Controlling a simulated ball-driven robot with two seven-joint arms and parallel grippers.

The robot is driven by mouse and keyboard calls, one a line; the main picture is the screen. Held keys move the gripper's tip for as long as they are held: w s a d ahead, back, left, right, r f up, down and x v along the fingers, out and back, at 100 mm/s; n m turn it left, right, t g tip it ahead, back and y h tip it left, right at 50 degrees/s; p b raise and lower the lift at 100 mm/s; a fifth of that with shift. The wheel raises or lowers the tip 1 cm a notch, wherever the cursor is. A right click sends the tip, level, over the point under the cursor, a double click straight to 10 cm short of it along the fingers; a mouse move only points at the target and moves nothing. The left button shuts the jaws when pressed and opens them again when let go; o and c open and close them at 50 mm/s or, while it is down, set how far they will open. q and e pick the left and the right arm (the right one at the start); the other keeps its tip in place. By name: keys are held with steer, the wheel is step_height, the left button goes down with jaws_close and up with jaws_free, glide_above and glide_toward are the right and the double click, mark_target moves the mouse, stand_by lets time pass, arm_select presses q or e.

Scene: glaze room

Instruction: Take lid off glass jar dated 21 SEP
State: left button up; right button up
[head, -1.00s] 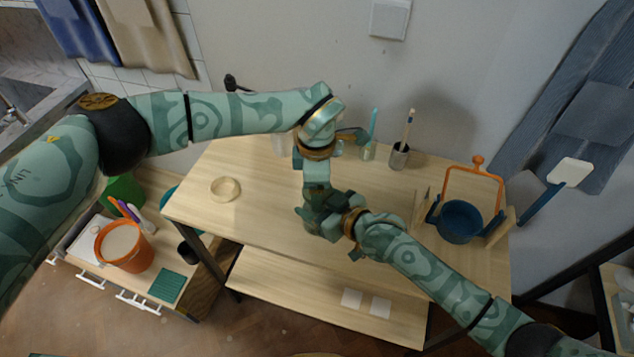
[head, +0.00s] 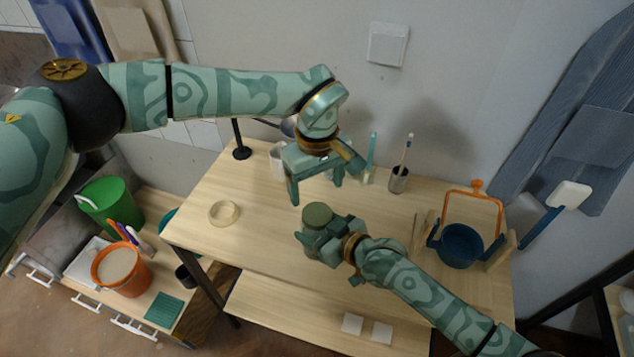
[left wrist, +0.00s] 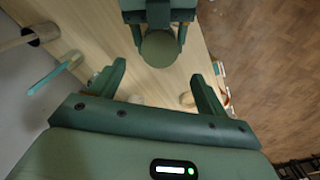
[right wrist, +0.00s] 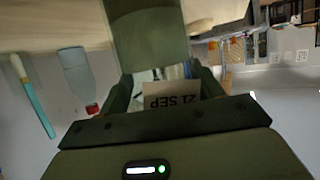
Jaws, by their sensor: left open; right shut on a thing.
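The glass jar (right wrist: 172,97) carries a label reading 21 SEP, upside down in the right wrist view. My right gripper (head: 318,238) is shut around the jar over the front middle of the table. A round olive-green top, which looks like the lid (head: 317,214), faces up on the jar; it also shows in the left wrist view (left wrist: 160,48). My left gripper (head: 316,192) is open and empty, above and behind the jar in the head view. Its spread fingers, in the left wrist view (left wrist: 158,72), stand apart from the lid. Much of the jar is hidden by my right gripper.
A shallow pale ring or dish (head: 224,213) lies on the table's left. Behind stand a brush cup (head: 398,181) and a white container (head: 278,162). A blue pot (head: 460,246) with an orange handle is on the right.

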mark_target(318, 213)
arm_select(q)
steer(key=shift+f+m, duration=0.3)
steer(key=shift+f, duration=0.05)
step_height(318, 213, down, 7)
steer(key=shift+f, duration=0.15)
steer(key=c, duration=1)
steer(key=n, duration=0.5)
steer(key=shift+n, duration=0.4)
steer(key=n, duration=0.4)
steer(key=shift+n, duration=0.4)
steer(key=n, duration=0.3)
steer(key=o, duration=1.1)
steer(key=shift+d, duration=0.1)
steer(key=shift+c, duration=0.2)
